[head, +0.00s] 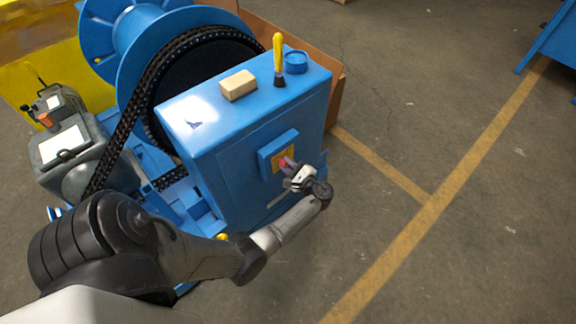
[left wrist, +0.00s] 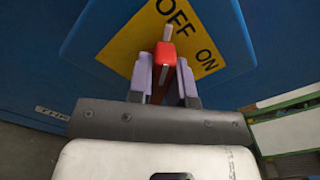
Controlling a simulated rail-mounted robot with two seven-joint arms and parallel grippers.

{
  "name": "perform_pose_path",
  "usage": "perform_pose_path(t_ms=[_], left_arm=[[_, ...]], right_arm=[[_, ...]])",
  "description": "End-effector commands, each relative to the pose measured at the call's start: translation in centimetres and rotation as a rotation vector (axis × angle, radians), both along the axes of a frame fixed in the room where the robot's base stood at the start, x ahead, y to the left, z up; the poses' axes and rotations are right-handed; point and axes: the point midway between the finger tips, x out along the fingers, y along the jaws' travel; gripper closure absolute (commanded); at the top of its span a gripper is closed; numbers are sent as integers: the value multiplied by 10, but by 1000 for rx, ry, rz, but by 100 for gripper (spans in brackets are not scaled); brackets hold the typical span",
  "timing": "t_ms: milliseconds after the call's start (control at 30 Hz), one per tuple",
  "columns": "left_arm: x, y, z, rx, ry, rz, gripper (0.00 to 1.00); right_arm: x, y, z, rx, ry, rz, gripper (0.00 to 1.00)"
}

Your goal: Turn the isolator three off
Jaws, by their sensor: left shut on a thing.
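The isolator is a blue box (head: 266,157) on the front face of a blue cabinet, with a yellow plate and a red handle (head: 283,162). In the left wrist view the yellow plate (left wrist: 132,48) reads OFF and ON. The red handle (left wrist: 165,54) has a pale mark that points up the picture, just below the OFF lettering. My left gripper (head: 288,165) is at the handle. In the left wrist view its two purple fingers (left wrist: 166,78) are on either side of the red handle, shut on it. My right gripper is in neither view.
A black chain (head: 135,100) and grey motor (head: 67,150) stand left.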

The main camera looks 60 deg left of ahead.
Motion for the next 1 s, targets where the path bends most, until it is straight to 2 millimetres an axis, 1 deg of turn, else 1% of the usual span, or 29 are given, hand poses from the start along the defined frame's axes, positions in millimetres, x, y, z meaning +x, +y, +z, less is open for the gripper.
perform_pose_path(t_ms=[333, 867, 900, 1000], left_arm=[[-1, 0, -2, 24, -106, 0, 100], [-1, 0, -1, 27, -123, 0, 100], [-1, 0, -1, 27, -123, 0, 77], [-1, 0, -1, 28, -122, 1, 68]], right_arm=[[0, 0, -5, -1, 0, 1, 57], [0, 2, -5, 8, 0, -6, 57], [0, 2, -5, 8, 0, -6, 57], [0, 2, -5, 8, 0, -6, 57]])
